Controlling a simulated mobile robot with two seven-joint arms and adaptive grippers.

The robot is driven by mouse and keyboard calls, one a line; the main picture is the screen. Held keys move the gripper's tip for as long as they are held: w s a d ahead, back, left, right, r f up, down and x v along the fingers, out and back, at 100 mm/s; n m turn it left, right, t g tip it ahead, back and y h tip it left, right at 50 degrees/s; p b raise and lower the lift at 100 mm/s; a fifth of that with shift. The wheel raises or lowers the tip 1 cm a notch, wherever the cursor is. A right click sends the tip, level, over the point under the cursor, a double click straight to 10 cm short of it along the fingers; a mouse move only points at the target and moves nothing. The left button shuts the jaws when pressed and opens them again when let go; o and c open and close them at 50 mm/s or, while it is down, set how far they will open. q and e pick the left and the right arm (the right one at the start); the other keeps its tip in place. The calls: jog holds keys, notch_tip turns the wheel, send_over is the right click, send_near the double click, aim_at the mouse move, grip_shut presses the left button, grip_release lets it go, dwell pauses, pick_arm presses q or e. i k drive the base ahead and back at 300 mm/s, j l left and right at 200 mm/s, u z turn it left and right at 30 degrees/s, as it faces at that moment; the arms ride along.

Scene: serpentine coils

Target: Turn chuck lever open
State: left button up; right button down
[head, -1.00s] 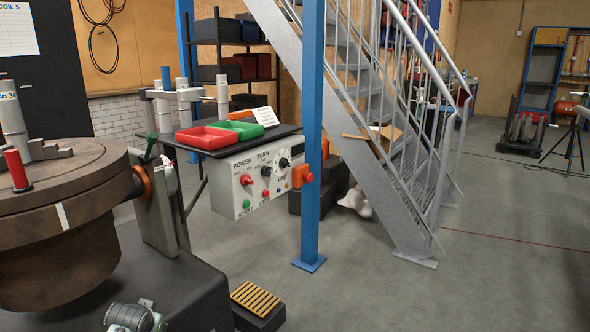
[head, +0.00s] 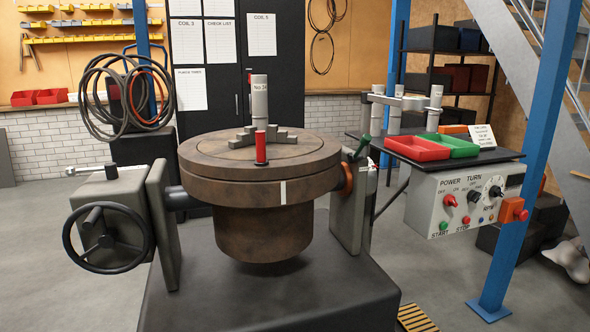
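The round brown turntable (head: 210,160) fills the middle of the head view. A chuck with grey stepped jaws (head: 290,134) sits at its top centre and holds an upright grey cylinder (head: 260,100) with a number label. A red-handled lever (head: 261,147) stands upright at the turntable's near side, in front of the cylinder. A green-handled lever (head: 361,146) leans on the right support (head: 347,215). I cannot tell from markings which lever is the chuck's. Neither of my grippers is in view.
A handwheel (head: 108,237) sticks out at the left of the machine base (head: 270,305). At the right are a control panel (head: 468,205), red (head: 416,148) and green trays (head: 450,146) and a blue post (head: 530,160). Coiled hoses (head: 125,95) stand behind left. Floor is open at far left.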

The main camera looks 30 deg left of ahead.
aim_at(197, 163)
jog(key=j+u, duration=0.1)
jog(key=u, duration=1.05)
jog(key=i+l+z, duration=0.3)
jog(key=i+z, duration=0.35)
jog(key=i+l, duration=0.05)
jog(key=i, duration=0.05)
